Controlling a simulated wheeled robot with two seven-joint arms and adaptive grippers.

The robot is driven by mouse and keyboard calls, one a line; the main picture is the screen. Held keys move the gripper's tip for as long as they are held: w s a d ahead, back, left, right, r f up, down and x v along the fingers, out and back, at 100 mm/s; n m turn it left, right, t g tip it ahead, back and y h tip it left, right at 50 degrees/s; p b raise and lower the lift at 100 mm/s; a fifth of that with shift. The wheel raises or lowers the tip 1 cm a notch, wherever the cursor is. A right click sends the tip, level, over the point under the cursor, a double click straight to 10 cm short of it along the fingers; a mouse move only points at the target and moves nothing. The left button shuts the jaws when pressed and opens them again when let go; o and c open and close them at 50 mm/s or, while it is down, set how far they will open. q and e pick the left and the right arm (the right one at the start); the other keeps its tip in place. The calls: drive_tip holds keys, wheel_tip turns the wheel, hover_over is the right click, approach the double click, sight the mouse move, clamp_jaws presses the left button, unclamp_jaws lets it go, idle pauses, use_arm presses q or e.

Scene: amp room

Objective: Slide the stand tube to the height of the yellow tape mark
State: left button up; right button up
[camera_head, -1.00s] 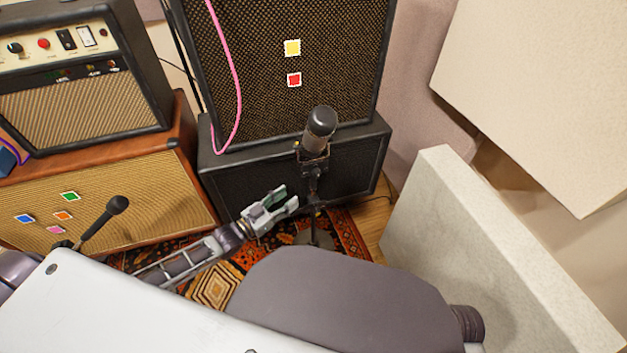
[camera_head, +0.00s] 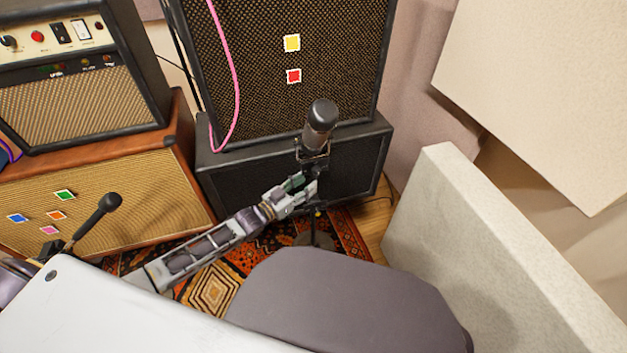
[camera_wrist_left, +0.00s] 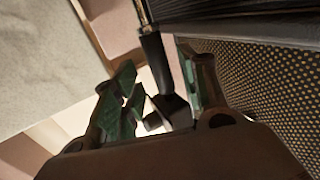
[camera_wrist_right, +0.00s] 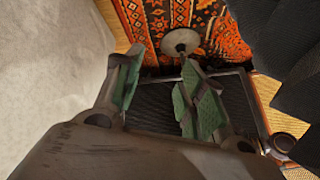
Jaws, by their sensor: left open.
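A black microphone (camera_head: 321,122) sits upright on top of a thin dark stand. The stand's round base (camera_head: 314,240) rests on the patterned rug and also shows in the right wrist view (camera_wrist_right: 180,42). A small yellow spot (camera_head: 318,213) shows low on the stand; I cannot tell whether it is the tape mark. My left gripper (camera_head: 304,187) is open at the stand, below the microphone. In the left wrist view, a dark tube part (camera_wrist_left: 154,62) shows between its spread fingers, with no clear grip. My right gripper (camera_wrist_right: 158,95) is open and empty; it is hidden in the head view.
A black speaker cabinet (camera_head: 260,175) stands close behind the stand. An orange-brown amp (camera_head: 130,185) is at left, with a second microphone (camera_head: 108,203) in front. A pale panel (camera_head: 450,215) leans at right. A pink cable (camera_head: 231,75) hangs behind.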

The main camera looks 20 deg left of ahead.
sight(313, 178)
use_arm(q)
drive_tip(key=b+x, duration=0.1)
drive_tip(key=x, duration=0.2)
drive_tip(key=shift+w+d, duration=0.1)
drive_tip(key=shift+w, duration=0.1)
drive_tip(key=shift+w+d, duration=0.2)
drive_tip(key=shift+w, duration=0.1)
use_arm(e)
drive_tip(key=f, duration=0.3)
drive_tip(key=shift+a+t, duration=0.2)
drive_tip(key=shift+t, duration=0.1)
drive_tip(key=shift+f, duration=0.1)
use_arm(q)
drive_tip(key=c, duration=0.8)
clamp_jaws()
drive_tip(key=shift+r, duration=0.1)
use_arm(e)
drive_tip(key=shift+w+r, duration=0.3)
